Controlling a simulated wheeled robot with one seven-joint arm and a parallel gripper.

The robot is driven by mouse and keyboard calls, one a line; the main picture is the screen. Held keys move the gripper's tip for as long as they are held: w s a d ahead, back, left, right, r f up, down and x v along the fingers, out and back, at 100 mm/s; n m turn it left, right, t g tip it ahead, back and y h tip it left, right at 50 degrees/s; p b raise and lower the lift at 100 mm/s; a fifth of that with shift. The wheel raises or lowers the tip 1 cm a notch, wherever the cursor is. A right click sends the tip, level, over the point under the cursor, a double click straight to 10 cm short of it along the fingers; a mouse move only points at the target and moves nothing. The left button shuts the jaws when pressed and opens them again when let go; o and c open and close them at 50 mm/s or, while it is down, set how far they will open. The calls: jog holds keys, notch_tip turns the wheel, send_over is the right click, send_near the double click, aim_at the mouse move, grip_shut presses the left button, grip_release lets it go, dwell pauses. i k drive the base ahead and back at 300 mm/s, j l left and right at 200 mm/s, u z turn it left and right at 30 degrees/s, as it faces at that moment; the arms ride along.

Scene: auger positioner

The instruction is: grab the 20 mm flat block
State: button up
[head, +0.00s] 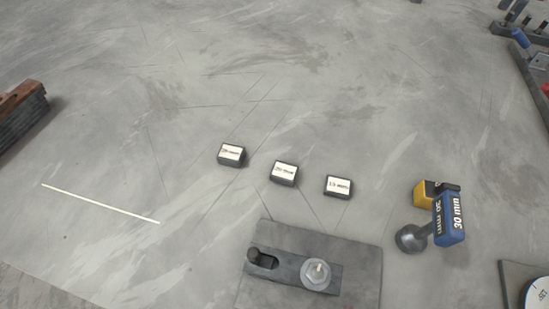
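Three small dark flat blocks with white labelled tops lie in a slanting row on the grey surface in the head view. The middle block (284,173) has a label that seems to read 20 mm, though the print is small. The left block (231,155) has a label too blurred to read surely. The right block (338,187) seems to read 15 mm. The three stand apart from each other with narrow gaps. My gripper is not in view.
A grey plate (365,262) with a slotted bar and a bolt lies just in front of the blocks. A blue 30 mm block (449,219), a yellow block (421,194) and a dark round-ended piece (410,238) are at right. Behind the row is clear.

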aim_at(283, 173)
jog(key=i+j+z, duration=0.1)
jog(key=j+z, duration=0.3)
jog(key=j, duration=0.7)
jog(key=j+z, duration=0.4)
jog(key=j, duration=0.65)
jog(key=k, duration=0.05)
